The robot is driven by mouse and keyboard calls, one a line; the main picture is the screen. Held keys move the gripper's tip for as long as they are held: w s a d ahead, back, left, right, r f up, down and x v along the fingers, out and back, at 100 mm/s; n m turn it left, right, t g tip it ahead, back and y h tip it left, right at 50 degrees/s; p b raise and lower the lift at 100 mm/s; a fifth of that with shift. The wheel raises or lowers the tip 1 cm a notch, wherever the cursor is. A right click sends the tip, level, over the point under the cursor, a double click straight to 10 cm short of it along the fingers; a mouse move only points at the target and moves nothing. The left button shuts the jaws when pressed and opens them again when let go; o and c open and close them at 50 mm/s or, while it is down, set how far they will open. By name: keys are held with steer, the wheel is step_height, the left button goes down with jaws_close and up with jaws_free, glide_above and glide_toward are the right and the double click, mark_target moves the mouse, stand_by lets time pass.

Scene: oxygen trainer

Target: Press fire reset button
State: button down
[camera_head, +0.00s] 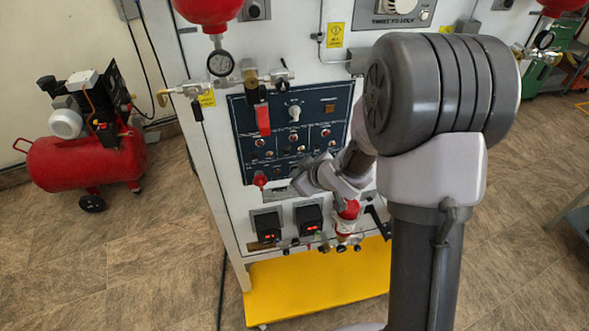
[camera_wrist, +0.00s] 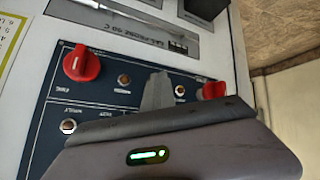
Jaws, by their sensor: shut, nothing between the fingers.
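The dark blue control panel (camera_head: 243,108) is on the front of the white trainer and carries several small round buttons and switches. It fills the middle of the wrist view (camera_wrist: 100,103). There, one amber button (camera_wrist: 124,80) is left of my fingertips and another small button (camera_wrist: 180,91) is just right of them. A silver-ringed button (camera_wrist: 68,126) is at lower left. The labels are too blurred and turned to tell which is fire reset. My gripper (camera_wrist: 158,88) is shut and empty, in front of the panel; contact cannot be told. In the head view my gripper (camera_head: 299,184) is near the panel's lower edge.
Red knobs (camera_wrist: 82,64) (camera_wrist: 213,90) stick out on both sides of my fingertips. Below the panel are two black displays (camera_head: 309,221) and a red-topped fitting (camera_head: 347,220). A red compressor (camera_head: 85,160) stands on the floor at left. A yellow base shelf (camera_head: 300,285) lies below.

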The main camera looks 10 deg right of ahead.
steer(key=shift+s, duration=0.75)
steer(key=shift+b, duration=0.3)
steer(key=s+b, duration=0.1)
steer(key=s, duration=0.4)
stand_by(0.4)
